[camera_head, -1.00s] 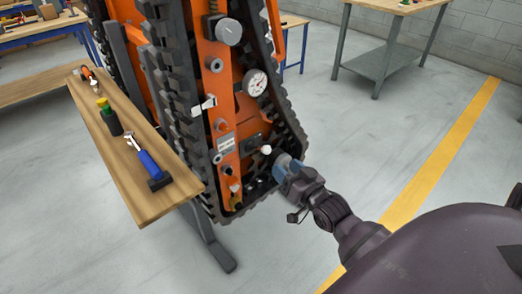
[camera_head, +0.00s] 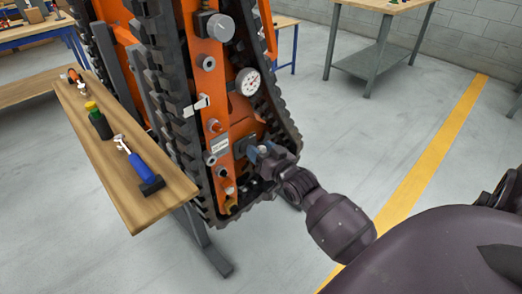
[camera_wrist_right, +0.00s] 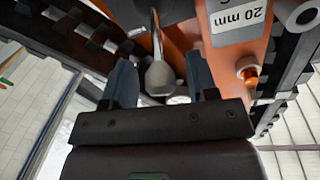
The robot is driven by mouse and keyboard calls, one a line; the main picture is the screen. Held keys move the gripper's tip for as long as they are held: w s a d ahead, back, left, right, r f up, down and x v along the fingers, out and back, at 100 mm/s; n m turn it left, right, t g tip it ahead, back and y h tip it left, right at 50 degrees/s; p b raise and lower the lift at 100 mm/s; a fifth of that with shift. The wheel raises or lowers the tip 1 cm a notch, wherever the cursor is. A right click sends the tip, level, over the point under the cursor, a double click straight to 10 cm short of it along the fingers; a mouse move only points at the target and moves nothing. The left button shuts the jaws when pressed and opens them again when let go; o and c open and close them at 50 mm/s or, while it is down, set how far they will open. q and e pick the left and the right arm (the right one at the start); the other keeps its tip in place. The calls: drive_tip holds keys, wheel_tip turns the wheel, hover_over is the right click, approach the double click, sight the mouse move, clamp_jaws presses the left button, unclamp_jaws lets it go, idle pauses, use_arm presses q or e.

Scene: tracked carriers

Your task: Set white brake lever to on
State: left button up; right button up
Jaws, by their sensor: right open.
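The lever (camera_wrist_right: 160,76), with a pale grey-white shaft and rounded end, shows in the right wrist view against the orange carrier frame. In the head view my right gripper hides most or all of it, low on the carrier. My right gripper (camera_head: 258,152) is open at the panel's lower right. In the right wrist view its two blue-grey fingers (camera_wrist_right: 160,62) stand on either side of the lever's end; I cannot tell whether they touch it. A flat white piece (camera_head: 197,105) sits higher on the panel's left edge. My left gripper is not in view.
The orange tracked carrier (camera_head: 190,62) has black tracks, a grey knob (camera_head: 219,27), a gauge (camera_head: 248,81) and several small fittings close to my gripper. A wooden bench (camera_head: 150,208) with tools stands left.

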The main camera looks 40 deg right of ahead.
clamp_jaws()
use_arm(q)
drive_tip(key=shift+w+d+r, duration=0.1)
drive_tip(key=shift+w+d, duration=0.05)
